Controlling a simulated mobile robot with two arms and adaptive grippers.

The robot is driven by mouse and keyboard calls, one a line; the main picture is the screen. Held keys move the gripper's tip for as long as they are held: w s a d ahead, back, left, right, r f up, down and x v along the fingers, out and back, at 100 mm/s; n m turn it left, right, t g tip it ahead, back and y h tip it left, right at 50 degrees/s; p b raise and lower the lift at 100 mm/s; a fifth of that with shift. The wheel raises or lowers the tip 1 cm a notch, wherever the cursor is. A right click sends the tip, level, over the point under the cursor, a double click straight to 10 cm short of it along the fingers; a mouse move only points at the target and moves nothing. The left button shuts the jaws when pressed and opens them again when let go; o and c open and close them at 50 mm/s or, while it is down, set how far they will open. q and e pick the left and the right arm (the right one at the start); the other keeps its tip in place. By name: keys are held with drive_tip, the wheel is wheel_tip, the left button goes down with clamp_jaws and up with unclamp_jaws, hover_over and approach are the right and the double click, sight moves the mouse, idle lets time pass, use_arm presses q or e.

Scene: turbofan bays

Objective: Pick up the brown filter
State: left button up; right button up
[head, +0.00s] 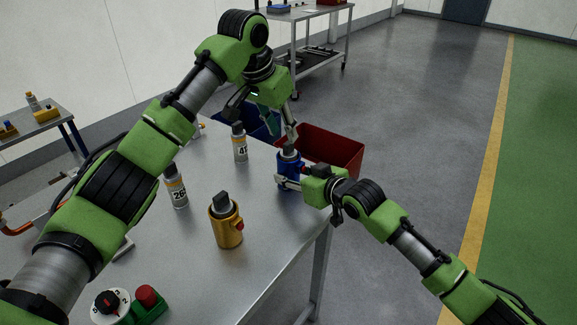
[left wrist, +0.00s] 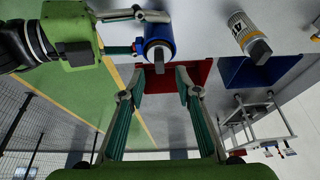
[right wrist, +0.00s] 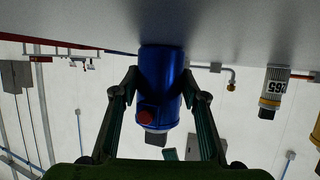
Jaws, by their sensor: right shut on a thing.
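The brown filter (head: 228,226), a golden-brown cylinder with a dark cap and a red knob on its side, stands upright on the metal table in the head view. No gripper touches it. A blue filter (head: 288,168) with a dark top and red knob stands near the table's right edge. My right gripper (head: 291,181) is shut on this blue filter, which also fills the middle of the right wrist view (right wrist: 160,85). My left gripper (head: 280,132) is open and empty, just above and behind the blue filter; its spread fingers show in the left wrist view (left wrist: 159,92).
Numbered grey cans (head: 240,142) and (head: 176,187) stand left of the filters. A red bin (head: 340,150) and a blue bin (head: 228,120) lie beyond the table's far edge. A dial (head: 109,304) and red button (head: 147,296) are at the front left. Table space right of the brown filter is clear.

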sight(287, 143)
use_arm(q)
drive_tip(key=x, duration=0.4)
drive_tip(key=shift+w+d+f, duration=0.2)
drive_tip(key=shift+f, duration=0.1)
clamp_jaws()
drive_tip(key=shift+r, duration=0.15)
wheel_tip(287, 143, up, 10)
idle(0.4)
